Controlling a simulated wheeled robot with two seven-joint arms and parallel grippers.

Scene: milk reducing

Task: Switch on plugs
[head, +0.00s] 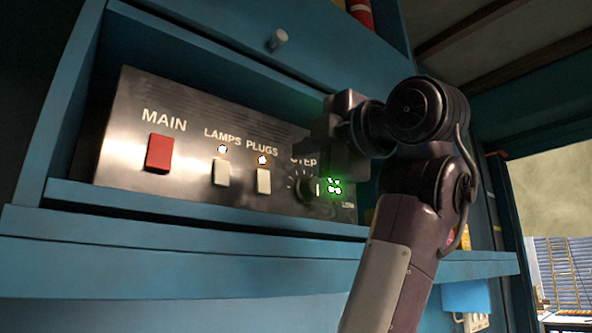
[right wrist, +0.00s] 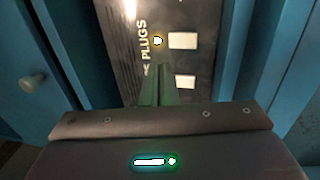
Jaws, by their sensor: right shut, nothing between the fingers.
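The metal control panel (head: 120,130) sits in a blue recess in the head view. The pale PLUGS switch (head: 264,181) has a lit indicator (head: 262,160) above it. The pale LAMPS switch (head: 221,173), left of it, also has a lit indicator (head: 222,149). My right gripper (head: 330,135) is in front of the panel's right part, right of the PLUGS switch; its fingertips are not clear there. In the right wrist view my right gripper (right wrist: 160,72) is shut and empty. The PLUGS switch (right wrist: 183,41) and its lit indicator (right wrist: 157,41) show beyond the fingertips. My left gripper is not in view.
A red MAIN switch (head: 159,153) is at the panel's left. A STEP knob (head: 307,188) is at its right, near green lit marks (head: 334,186). A blue drawer with a round knob (head: 278,39) is above; a blue ledge (head: 200,247) runs below.

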